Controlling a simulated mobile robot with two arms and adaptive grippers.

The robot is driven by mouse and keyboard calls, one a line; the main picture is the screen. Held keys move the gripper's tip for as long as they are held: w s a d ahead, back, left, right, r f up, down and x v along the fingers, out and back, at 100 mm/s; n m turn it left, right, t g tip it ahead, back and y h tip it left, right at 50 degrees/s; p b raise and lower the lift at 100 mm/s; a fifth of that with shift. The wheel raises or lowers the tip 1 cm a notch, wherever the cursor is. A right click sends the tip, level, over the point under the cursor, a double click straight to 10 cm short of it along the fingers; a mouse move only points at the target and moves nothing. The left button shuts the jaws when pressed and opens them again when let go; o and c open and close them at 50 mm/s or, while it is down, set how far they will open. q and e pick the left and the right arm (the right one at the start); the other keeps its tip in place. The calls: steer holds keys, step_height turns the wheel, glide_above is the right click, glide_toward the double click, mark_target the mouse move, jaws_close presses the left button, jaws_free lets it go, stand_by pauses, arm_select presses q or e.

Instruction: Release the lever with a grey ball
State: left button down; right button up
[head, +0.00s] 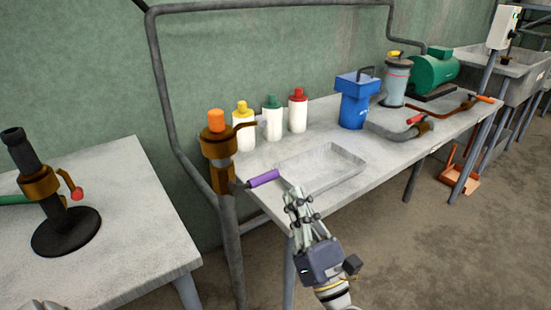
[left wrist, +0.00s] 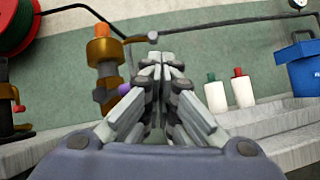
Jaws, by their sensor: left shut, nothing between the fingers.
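A brown valve with an orange cap (head: 216,121) stands on a pipe at the table's near left corner. A thin brown lever (head: 244,126) sticks out to the right from its upper part; no grey ball can be made out there. A purple-handled lever (head: 263,178) sits lower on the valve. My left gripper (head: 293,191) is shut and empty, right of the purple handle and apart from it. My right gripper is not in view.
A black stand with a red-ball lever (head: 77,194) is on the left table.

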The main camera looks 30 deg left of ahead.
mark_target(252, 123)
arm_select(q)
steer(key=w+a+r+n+g+p, duration=0.1)
steer(key=w+a+r, duration=0.3)
steer(key=a+r, duration=0.4)
steer(key=a+n+g, duration=0.1)
steer(key=a, duration=0.2)
steer(key=shift+w+n+y, duration=0.2)
steer(key=shift+n+y, duration=0.2)
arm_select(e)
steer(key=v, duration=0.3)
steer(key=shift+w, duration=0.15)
arm_select(q)
steer(key=shift+a, duration=0.1)
